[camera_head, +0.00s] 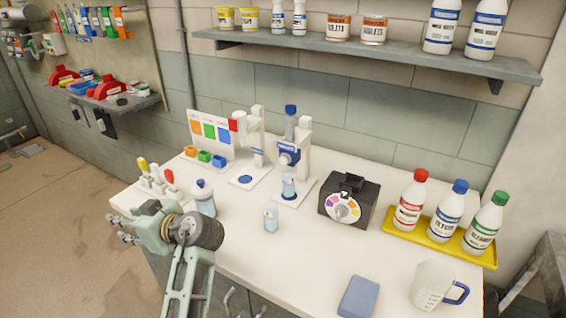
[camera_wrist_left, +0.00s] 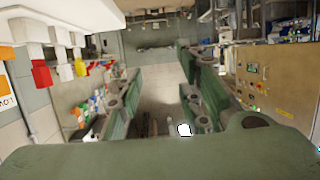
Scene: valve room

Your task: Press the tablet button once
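Two white dispenser stands are on the bench in the head view. One (camera_head: 246,150) has a red block at its upper left and a blue disc on its base. The other (camera_head: 300,160) has a blue front part and a small bottle under it. I cannot tell which part is the tablet button. My left gripper (camera_head: 122,230) is at the bench's left end, pointing left, away from the stands. In the left wrist view its fingers (camera_wrist_left: 158,112) are apart with nothing held between them. My right gripper is not in view.
A colour-marked board (camera_head: 208,135) with coloured blocks stands left of the stands. Coloured-tip sticks (camera_head: 155,180) and a bottle (camera_head: 204,198) are near my left arm. A small bottle (camera_head: 271,218), black dial box (camera_head: 349,202), yellow tray (camera_head: 420,239) and jug (camera_head: 432,287) occupy the bench.

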